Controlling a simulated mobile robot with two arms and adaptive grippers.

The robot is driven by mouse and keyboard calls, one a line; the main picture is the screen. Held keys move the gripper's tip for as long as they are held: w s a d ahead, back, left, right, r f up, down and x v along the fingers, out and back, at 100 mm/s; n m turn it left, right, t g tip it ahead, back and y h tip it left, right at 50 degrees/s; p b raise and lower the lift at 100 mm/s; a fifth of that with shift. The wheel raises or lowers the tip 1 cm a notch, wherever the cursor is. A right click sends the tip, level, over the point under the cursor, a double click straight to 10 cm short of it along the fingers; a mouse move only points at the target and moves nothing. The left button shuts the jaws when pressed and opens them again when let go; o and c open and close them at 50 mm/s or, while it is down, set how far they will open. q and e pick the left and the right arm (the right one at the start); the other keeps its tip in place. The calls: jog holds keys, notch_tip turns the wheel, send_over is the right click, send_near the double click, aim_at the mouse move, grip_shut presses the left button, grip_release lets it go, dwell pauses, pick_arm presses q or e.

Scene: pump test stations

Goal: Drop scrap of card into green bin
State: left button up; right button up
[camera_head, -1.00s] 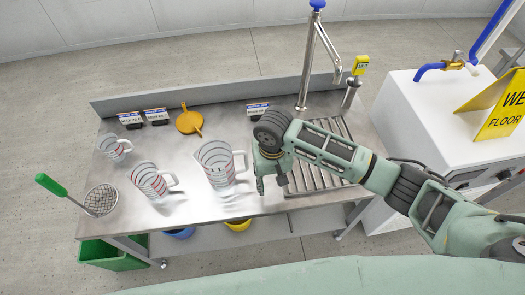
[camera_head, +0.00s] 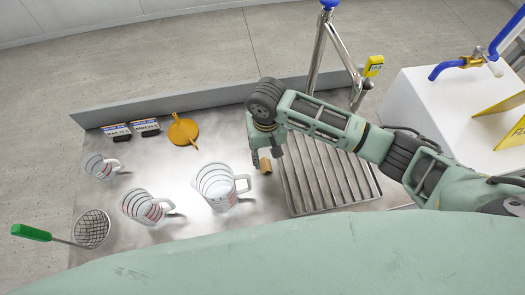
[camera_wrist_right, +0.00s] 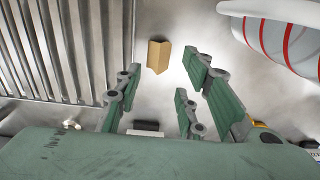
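A small tan scrap of card (camera_head: 265,165) lies on the steel bench top between the jug and the drain grooves. In the right wrist view the card (camera_wrist_right: 158,56) looks folded and lies just beyond the fingertips, with clear metal around it. My right gripper (camera_head: 263,147) hangs over the bench at the card. In its wrist view the right gripper (camera_wrist_right: 158,88) has its fingers spread apart with nothing between them. The green bin is not visible now. My left gripper is not in view.
A large jug (camera_head: 219,187) stands close left of the right gripper, with smaller jugs (camera_head: 146,206) (camera_head: 101,166) further left. A green-handled strainer (camera_head: 92,229) lies at the left edge. A tap (camera_head: 318,50) rises behind the drain grooves (camera_head: 325,178).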

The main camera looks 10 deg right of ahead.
aim_at(266, 165)
jog(key=shift+f, duration=0.35)
jog(key=shift+s+f+p, duration=0.2)
jog(key=shift+s+f, duration=0.1)
jog(key=shift+f, duration=0.2)
jog(key=shift+s+f+p, duration=0.15)
jog(key=shift+s+f, duration=0.1)
jog(key=shift+f, duration=0.25)
jog(key=f, duration=0.3)
jog(key=shift+w+f+p, duration=0.3)
jog(key=shift+w+f, duration=0.1)
jog(key=shift+f, duration=0.4)
jog(key=shift+s, duration=0.1)
jog(key=shift+d, duration=0.1)
jog(key=c, duration=0.4)
